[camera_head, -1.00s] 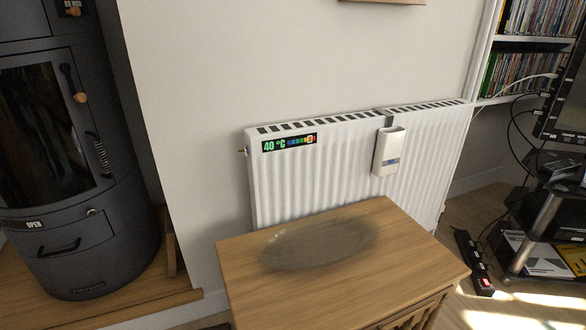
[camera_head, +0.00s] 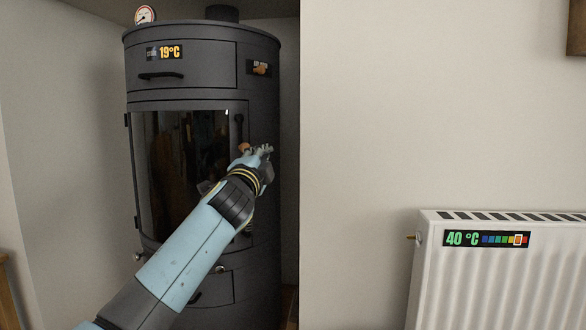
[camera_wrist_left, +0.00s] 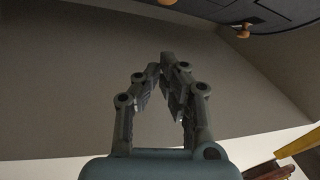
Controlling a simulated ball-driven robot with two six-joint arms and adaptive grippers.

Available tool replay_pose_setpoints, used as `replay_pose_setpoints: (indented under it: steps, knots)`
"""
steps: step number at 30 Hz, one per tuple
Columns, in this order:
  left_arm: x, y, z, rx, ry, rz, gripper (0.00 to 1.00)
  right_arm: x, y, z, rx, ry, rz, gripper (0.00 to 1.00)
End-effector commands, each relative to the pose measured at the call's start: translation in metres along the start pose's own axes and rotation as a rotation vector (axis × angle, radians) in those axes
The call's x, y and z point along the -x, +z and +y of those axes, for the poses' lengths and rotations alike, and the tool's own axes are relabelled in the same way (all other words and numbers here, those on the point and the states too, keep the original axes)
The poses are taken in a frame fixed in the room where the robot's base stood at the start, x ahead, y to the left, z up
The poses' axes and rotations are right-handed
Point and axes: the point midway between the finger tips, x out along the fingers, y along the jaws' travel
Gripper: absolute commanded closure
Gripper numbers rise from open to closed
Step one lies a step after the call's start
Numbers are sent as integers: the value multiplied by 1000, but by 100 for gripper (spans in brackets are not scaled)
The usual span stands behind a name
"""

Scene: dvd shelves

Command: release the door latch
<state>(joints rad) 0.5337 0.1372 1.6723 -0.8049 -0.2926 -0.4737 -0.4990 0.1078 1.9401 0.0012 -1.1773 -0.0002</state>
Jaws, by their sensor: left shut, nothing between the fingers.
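The dark cylindrical stove (camera_head: 180,85) stands at the left in the head view, with a glass door (camera_head: 180,150) that looks closed. The door latch (camera_head: 244,147) is a dark handle with an orange-brown knob at the door's right edge. My left gripper (camera_head: 263,151) is just right of the knob in the picture; I cannot tell whether it touches. In the left wrist view its fingers (camera_wrist_left: 168,72) come together, shut and empty. Two orange-brown knobs on the stove (camera_wrist_left: 285,14) show at the top there; which is the latch's is unclear. My right gripper is out of view.
A slider with an orange-brown knob (camera_head: 261,70) sits above the latch. The upper drawer has a dark handle (camera_head: 160,76). A white radiator (camera_head: 490,280) stands at the lower right. Bare wall (camera_head: 400,110) lies between stove and radiator.

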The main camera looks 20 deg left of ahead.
Motion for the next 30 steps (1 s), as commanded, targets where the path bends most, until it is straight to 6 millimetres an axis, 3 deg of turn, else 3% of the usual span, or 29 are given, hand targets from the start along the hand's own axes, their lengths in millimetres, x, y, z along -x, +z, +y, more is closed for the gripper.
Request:
replay_pose_setpoints:
  steps: [11, 26, 30]
  knots:
    - [-9, 0, 0, 1, 1, 0, 100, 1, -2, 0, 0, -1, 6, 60]
    - [-102, 1, 4, 1, 3, -1, 100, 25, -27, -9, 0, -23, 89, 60]
    - [-86, 18, 1, -3, 3, -1, 100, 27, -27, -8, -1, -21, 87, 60]
